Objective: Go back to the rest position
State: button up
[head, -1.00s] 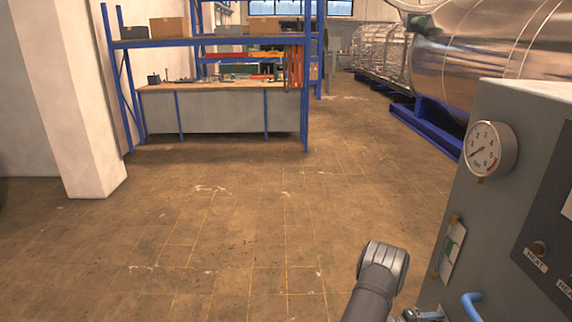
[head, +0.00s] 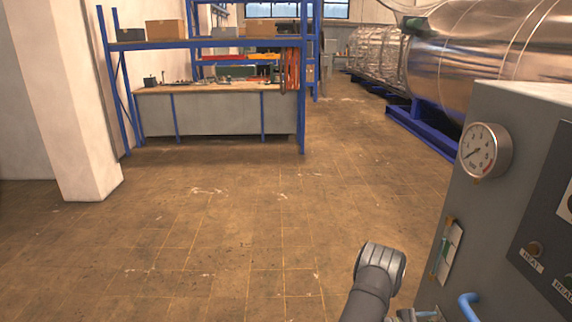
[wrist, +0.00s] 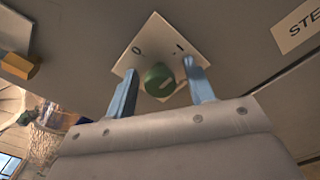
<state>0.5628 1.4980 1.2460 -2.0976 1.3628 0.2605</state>
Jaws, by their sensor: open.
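My gripper (wrist: 160,98) is open in the wrist view, its two blue-grey fingers apart. A round green knob (wrist: 159,80) shows between the fingers, on a pale square plate (wrist: 150,50) marked 0 and 1. I cannot tell how far the fingertips are from the plate, and I see no grip on the knob.
A blue shelf with a workbench (head: 215,112) is at the back left. The brown tiled floor (head: 200,250) between is clear.

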jog(key=n, duration=0.5)
jog(key=shift+n, duration=0.3)
